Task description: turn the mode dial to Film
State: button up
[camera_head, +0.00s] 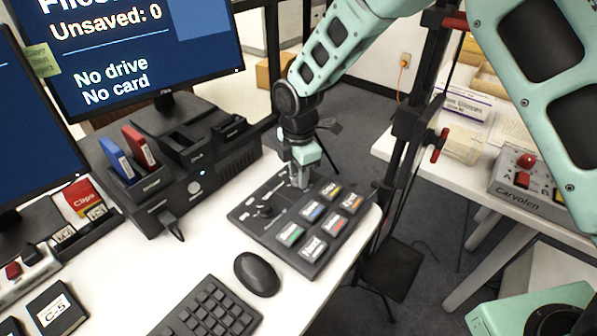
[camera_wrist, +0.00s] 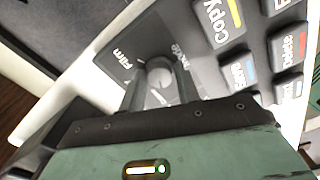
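The dark control panel (camera_head: 243,218) lies on the white desk at its right end. My gripper (camera_head: 299,184) points down over the panel's far part. In the wrist view a round grey dial (camera_wrist: 159,76) sits between the two fingertips of my gripper (camera_wrist: 160,84). The fingers stand apart, one on each side of the dial; I cannot tell whether they press on it. The word Film (camera_wrist: 114,56) is printed left of the dial, and another label, hard to read, is at its right. Which way the dial points is unclear. In the head view my gripper hides the dial.
Several labelled keys (camera_head: 312,214), among them Copy (camera_wrist: 218,22), lie close to the dial. A mouse (camera_head: 257,273) and keyboard (camera_head: 207,308) are in front. A black dock (camera_head: 208,178) holds red and blue cartridges, and a monitor (camera_head: 120,50) stands behind.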

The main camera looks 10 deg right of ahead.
jog(key=shift+m, duration=0.3)
jog(key=shift+c, duration=0.3)
jog(key=shift+r+m+p, duration=0.1)
jog(key=shift+m+p, duration=0.3)
jog(key=shift+m, duration=0.5)
jog(key=m, duration=0.3)
jog(key=shift+m+p, duration=0.4)
jog(key=m+p, duration=0.1)
jog(key=m, duration=0.5)
jog(key=m+p, duration=0.1)
jog(key=m, duration=0.5)
jog(key=shift+m, duration=0.3)
jog(key=m+p, duration=0.1)
jog(key=m, duration=0.4)
jog(key=o, duration=1)
